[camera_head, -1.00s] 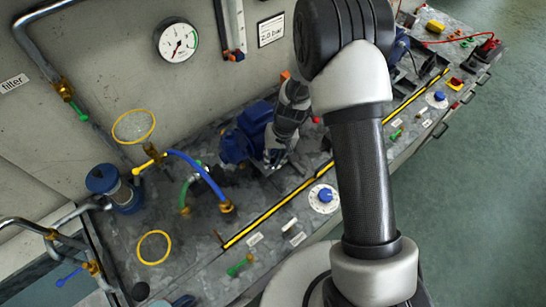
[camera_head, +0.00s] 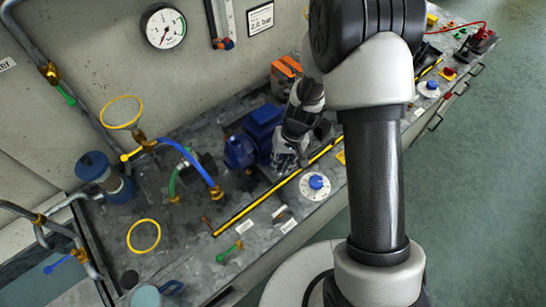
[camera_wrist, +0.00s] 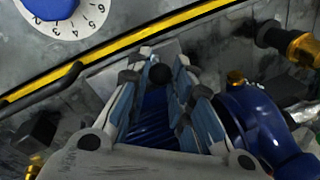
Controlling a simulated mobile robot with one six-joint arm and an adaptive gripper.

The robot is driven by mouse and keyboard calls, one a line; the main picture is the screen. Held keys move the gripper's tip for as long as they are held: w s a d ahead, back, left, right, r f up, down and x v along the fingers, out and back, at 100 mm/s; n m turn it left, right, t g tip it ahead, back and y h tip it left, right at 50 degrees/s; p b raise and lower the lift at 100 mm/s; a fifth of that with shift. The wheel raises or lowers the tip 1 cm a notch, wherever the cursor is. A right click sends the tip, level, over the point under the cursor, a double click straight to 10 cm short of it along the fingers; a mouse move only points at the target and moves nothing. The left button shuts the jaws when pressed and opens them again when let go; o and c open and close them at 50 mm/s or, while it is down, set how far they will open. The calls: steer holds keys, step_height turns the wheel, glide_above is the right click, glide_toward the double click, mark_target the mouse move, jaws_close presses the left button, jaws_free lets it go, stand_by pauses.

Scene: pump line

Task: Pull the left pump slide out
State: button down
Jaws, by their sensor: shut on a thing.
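The left pump (camera_head: 240,150) is a dark blue motor-like unit on the bench, in the middle of the head view. My gripper (camera_head: 283,165) is at its right, on the side towards the yellow-black strip. In the wrist view, my gripper's fingers (camera_wrist: 160,80) close around a round black knob (camera_wrist: 160,73) at the slide's front. The pump's ribbed blue body (camera_wrist: 155,122) shows between the fingers, and a blue curved housing (camera_wrist: 255,125) shows beside them. My arm hides part of the slide in the head view.
A yellow-black strip (camera_head: 262,202) runs along the bench front, with a blue-knobbed dial (camera_head: 315,185) beyond it. A blue hose (camera_head: 192,162) and yellow handwheels (camera_head: 143,236) stand left of the pump. An orange box (camera_head: 287,70) is behind it. Open floor (camera_head: 480,200) lies to the right.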

steer(key=shift+s+d, duration=0.25)
steer(key=shift+s, duration=0.2)
steer(key=c, duration=1.4)
jaws_free()
steer(key=shift+d, duration=0.1)
steer(key=shift+r, duration=0.1)
steer(key=shift+w+r, duration=0.1)
steer(key=shift+r, duration=0.15)
steer(key=r, duration=0.3)
steer(key=d+r, duration=0.1)
steer(key=r, duration=0.3)
steer(key=d+r, duration=0.1)
steer(key=r, duration=0.3)
steer(key=shift+d, duration=0.1)
